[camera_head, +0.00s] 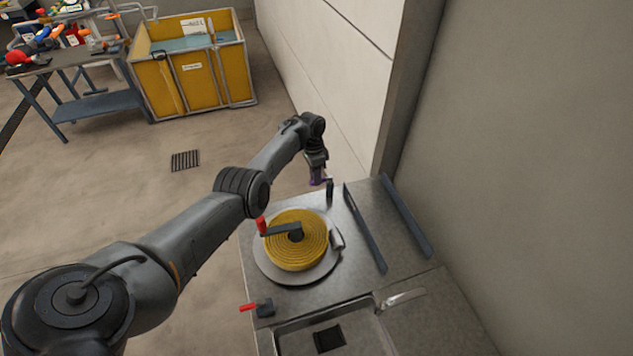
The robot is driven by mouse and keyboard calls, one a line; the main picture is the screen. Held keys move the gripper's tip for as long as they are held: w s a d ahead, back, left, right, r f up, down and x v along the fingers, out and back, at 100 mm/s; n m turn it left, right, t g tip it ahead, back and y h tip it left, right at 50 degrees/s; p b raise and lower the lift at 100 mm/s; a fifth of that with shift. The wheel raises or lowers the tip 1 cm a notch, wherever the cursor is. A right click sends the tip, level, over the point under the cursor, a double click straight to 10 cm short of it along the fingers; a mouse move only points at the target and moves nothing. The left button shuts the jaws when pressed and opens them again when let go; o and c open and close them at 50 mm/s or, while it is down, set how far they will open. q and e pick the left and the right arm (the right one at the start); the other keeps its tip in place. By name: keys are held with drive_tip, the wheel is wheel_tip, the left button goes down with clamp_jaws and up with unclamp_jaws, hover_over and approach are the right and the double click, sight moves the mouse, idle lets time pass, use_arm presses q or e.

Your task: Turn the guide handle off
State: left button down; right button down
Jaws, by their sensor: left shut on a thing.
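My left gripper (318,181) is at the far edge of the grey metal bench, beyond the yellow hose roll. Its fingers are small and partly hidden in this view, and they are shut on the guide handle. A short dark upright piece (330,191), which looks like the guide handle, stands at the fingertips near the bench's far edge. How far the handle is turned cannot be made out. My right gripper is not in view.
The yellow hose roll (299,243) lies on a round plate with a red-knobbed crank (278,229). A small red lever (250,307) is at the bench's left edge. Two dark rails (365,230) (407,217) lie right. A sink (335,320) is in front; walls stand behind.

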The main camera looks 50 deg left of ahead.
use_arm(q)
drive_tip(key=shift+a, duration=0.1)
idle(0.5)
drive_tip(key=c, duration=1.1)
unclamp_jaws()
drive_tip(key=shift+w, duration=0.1)
drive_tip(key=shift+r, duration=0.2)
drive_tip(key=r, duration=0.3)
drive_tip(key=a+r+p, duration=0.1)
drive_tip(key=r, duration=0.2)
drive_tip(key=a+r, duration=0.1)
drive_tip(key=r, duration=0.3)
drive_tip(key=shift+w+r+p, duration=0.1)
drive_tip(key=shift+w+p, duration=0.2)
drive_tip(key=shift+w, duration=0.05)
drive_tip(key=shift+s, duration=0.1)
